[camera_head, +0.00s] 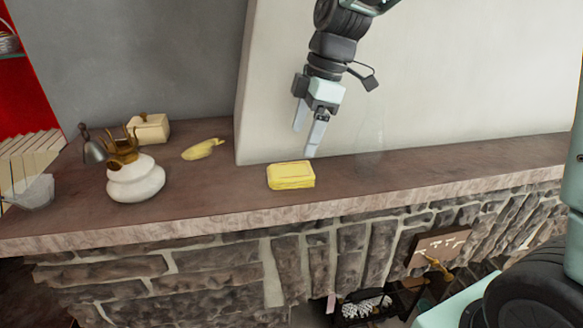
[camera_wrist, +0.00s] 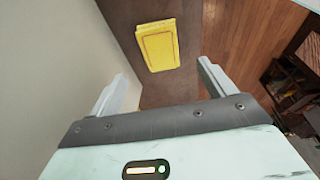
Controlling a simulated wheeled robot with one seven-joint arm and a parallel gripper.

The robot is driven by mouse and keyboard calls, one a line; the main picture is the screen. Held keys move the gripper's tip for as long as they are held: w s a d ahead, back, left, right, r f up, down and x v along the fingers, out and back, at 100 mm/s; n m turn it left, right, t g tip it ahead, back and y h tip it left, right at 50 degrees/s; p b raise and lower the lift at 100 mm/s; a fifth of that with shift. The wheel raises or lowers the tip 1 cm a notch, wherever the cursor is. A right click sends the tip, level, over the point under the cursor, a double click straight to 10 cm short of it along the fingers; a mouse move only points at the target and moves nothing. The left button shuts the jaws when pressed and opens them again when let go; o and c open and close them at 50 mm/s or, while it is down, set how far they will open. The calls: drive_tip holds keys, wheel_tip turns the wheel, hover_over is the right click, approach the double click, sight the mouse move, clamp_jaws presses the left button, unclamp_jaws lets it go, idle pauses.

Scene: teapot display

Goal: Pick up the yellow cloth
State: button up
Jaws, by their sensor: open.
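The yellow cloth (camera_head: 291,175) is a folded, flat block lying on the stone-edged ledge (camera_head: 215,192), near its front edge. It also shows in the wrist view (camera_wrist: 158,46), ahead of the fingers and roughly between their lines. My gripper (camera_head: 308,146) is open and empty, pointing down above and slightly right of the cloth. In the wrist view its two fingers (camera_wrist: 157,82) stand wide apart, and neither touches the cloth.
A white teapot-like vessel (camera_head: 136,180), a cream box (camera_head: 149,128) and a yellow limp item (camera_head: 203,149) stand left on the ledge. A clear glass vessel (camera_head: 369,145) stands right of my gripper. A pale wall (camera_head: 430,80) rises behind.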

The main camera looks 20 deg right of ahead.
sight(292, 170)
drive_tip(key=p+x, duration=0.3)
drive_tip(key=x, duration=0.5)
drive_tip(key=shift+a+f, duration=0.1)
drive_tip(key=shift+f, duration=0.05)
drive_tip(key=c, duration=1.1)
